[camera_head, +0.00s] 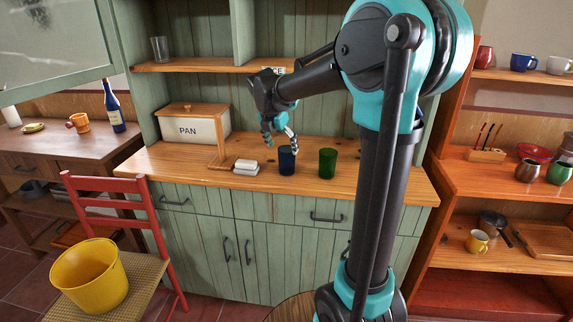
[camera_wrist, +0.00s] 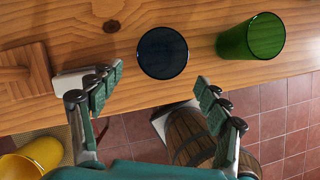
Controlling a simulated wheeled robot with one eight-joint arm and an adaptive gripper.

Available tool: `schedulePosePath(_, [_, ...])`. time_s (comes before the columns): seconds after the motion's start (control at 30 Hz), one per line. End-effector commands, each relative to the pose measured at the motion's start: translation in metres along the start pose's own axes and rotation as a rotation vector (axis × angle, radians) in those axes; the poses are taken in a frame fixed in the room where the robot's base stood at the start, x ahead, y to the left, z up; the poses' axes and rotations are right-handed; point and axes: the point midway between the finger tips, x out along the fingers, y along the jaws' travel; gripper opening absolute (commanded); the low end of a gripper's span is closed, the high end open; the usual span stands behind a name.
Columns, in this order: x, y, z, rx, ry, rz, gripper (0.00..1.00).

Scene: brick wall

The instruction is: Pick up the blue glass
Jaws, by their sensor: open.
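The blue glass (camera_head: 287,161) stands upright on the wooden counter, near its front edge. In the wrist view the blue glass (camera_wrist: 162,53) is seen from above, just beyond the fingertips and roughly centred between them. My gripper (camera_head: 279,137) is open and empty, with its fingers pointing down above and slightly left of the glass in the head view. In the wrist view the two fingers of my gripper (camera_wrist: 160,80) are spread wide apart. No contact with the glass is visible.
A green glass (camera_head: 327,163) stands close to the right of the blue one. A red chair (camera_head: 157,215) holds a yellow bucket (camera_head: 90,275).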

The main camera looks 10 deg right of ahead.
Motion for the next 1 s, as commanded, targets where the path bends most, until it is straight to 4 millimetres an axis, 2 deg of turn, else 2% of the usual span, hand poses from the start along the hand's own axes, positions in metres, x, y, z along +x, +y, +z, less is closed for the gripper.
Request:
schedulePosePath(0.1, [0.018,0.0,0.001,0.002,0.0,0.0,0.76])
schedulePosePath(0.37, [0.035,0.0,0.001,0.001,0.0,-0.001,0.76])
schedulePosePath(0.7, [0.077,0.002,0.005,0.001,0.0,-0.001,0.76])
schedulePosePath(0.97, [0.08,0.001,0.005,0.001,0.0,0.0,0.76])
schedulePosePath(1.0, [0.08,0.001,0.005,0.001,0.0,0.0,0.74])
